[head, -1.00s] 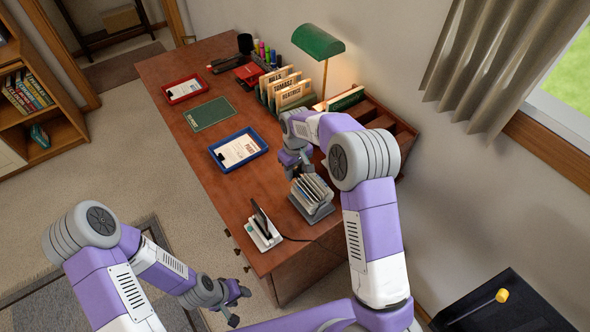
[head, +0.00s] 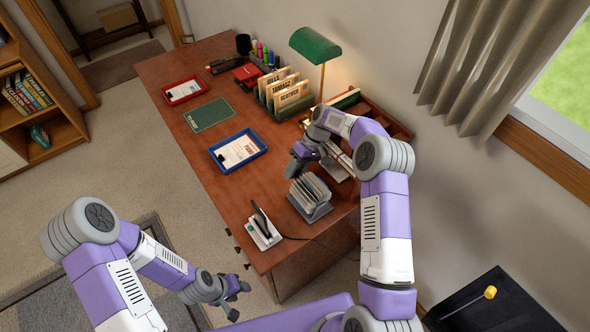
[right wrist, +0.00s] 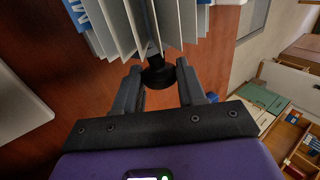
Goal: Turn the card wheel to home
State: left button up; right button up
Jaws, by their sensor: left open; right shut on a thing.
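The card wheel (head: 312,193) sits near the front right of the desk, a fan of pale cards on a grey base. In the right wrist view its cards (right wrist: 185,22) spread at the top around a dark axle, with a round black knob (right wrist: 158,75) at the near end. My right gripper (head: 291,170) is at the wheel's far side in the head view. In the right wrist view its fingers (right wrist: 160,80) are closed on the knob. My left gripper (head: 240,300) is open and empty, off the desk's front left edge.
A white stand with a dark upright piece (head: 262,228) is close to the wheel. A blue tray (head: 257,142), green mat (head: 210,114) and red tray (head: 183,82) lie farther along the desk. A green lamp (head: 316,44) and name-tabbed folders (head: 290,95) stand at the back.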

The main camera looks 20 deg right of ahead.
dwell(0.3)
jog(key=o, duration=1)
notch_tip(320, 180, up, 10)
jog(key=shift+p, duration=0.9)
